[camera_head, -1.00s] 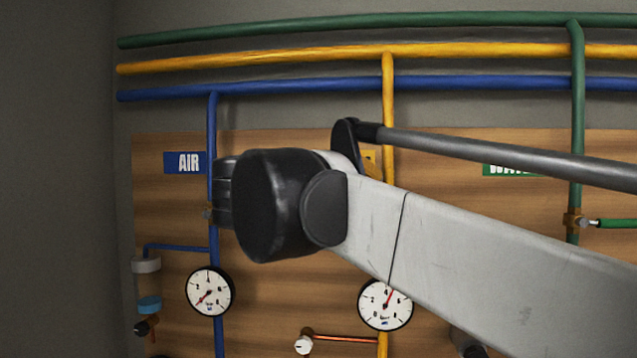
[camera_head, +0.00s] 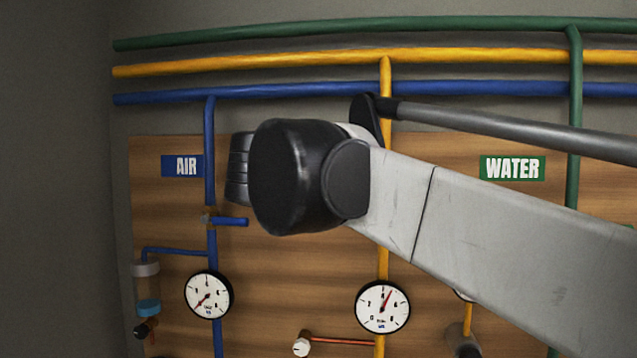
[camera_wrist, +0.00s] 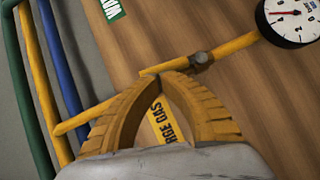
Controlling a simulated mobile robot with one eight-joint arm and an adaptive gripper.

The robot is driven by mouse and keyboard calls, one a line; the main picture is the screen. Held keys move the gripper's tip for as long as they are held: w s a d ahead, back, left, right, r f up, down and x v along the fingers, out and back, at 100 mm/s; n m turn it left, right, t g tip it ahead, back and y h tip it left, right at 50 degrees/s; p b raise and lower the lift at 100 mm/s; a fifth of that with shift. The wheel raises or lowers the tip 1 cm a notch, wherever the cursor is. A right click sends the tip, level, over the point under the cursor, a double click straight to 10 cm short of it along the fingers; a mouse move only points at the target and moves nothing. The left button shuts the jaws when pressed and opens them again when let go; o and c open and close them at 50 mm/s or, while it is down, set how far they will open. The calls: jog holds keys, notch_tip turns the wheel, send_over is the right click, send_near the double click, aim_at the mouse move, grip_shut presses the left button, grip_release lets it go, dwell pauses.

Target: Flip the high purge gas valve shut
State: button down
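The high purge gas valve (camera_wrist: 201,58) shows in the wrist view as a brownish body on the yellow pipe (camera_wrist: 233,45). Its yellow handle (camera_wrist: 160,68) reaches left from the body, at a small angle to the pipe. My gripper (camera_wrist: 165,76) has two ribbed yellow fingers whose tips meet just below the handle in the picture. Nothing shows held between them; whether they touch the handle I cannot tell. The PURGE GAS label (camera_wrist: 160,119) shows through the gap between the fingers. In the head view my wrist and arm hide the valve and fingers.
The AIR valve (camera_head: 209,219) has a blue handle across its blue pipe. The purge gas gauge (camera_head: 382,307) hangs below my arm; the air gauge (camera_head: 209,295) is left of it. A WATER label (camera_head: 512,168) and green pipe (camera_head: 574,95) are at right.

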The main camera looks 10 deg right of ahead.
jog(key=s+d+f+m+y+p, duration=0.2)
jog(key=d+f+m+y, duration=0.1)
jog(key=d+m+y, duration=0.4)
jog(key=shift+s+d+f+y+p, duration=0.15)
jog(key=shift+s+f+y+p, duration=0.1)
jog(key=shift+y+p, duration=0.1)
dwell(0.6)
jog(key=shift+d+f, duration=0.15)
jog(key=shift+f, duration=0.05)
dwell(1.0)
